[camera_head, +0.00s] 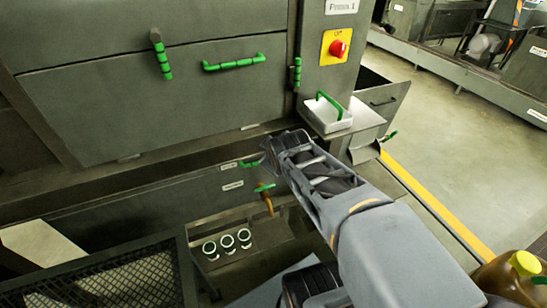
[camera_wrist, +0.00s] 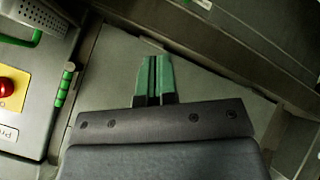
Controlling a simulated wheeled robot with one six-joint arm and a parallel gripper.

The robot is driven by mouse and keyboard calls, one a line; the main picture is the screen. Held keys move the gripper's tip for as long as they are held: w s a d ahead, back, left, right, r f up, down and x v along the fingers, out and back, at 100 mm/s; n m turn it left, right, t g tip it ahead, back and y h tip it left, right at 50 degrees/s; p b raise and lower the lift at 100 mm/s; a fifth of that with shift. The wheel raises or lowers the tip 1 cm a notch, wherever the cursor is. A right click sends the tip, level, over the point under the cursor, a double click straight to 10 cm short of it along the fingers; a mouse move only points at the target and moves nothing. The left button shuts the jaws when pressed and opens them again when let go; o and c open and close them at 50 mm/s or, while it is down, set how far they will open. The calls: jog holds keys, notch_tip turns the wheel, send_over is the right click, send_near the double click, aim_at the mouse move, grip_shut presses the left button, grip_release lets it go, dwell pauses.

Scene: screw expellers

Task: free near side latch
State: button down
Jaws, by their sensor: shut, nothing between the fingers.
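The cover panel (camera_head: 140,95) of the press carries a green-gripped latch on its left (camera_head: 161,58) and another green-gripped latch (camera_head: 297,75) at its right edge, beside the red button. I cannot tell from the head view which one counts as the near side. A green ribbed latch also shows upright in the wrist view (camera_wrist: 65,85), left of my gripper (camera_wrist: 153,75). My gripper's green-padded fingers are shut together, empty and apart from that latch. In the head view the end of my arm is below the right latch, and the fingertips are hidden.
A horizontal green bar handle (camera_head: 233,63) sits on the cover. The red button (camera_head: 338,48) is on a yellow plate on the column. A white tray (camera_head: 325,117) with a green handle stands below it. A green-handled tap (camera_head: 265,188) and white-rimmed cups (camera_head: 228,242) are lower down.

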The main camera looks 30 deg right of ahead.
jog(key=shift+s+a+m+g+y+p, duration=0.3)
jog(key=shift+s+a+m+g, duration=0.1)
jog(key=shift+s+a, duration=0.3)
jog(key=shift+s+a+m+g+y+p, duration=0.25)
jog(key=shift+s+a+m, duration=0.2)
jog(key=shift+a, duration=0.35)
jog(key=s+a+m+g+y+p, duration=0.1)
jog(key=s+a+m+g+y, duration=0.1)
jog(key=s+a, duration=0.3)
jog(key=shift+a+f+m+g, duration=0.35)
jog(key=shift+a+g, duration=0.45)
jog(key=shift+g, duration=0.05)
jog(key=shift+d, duration=0.1)
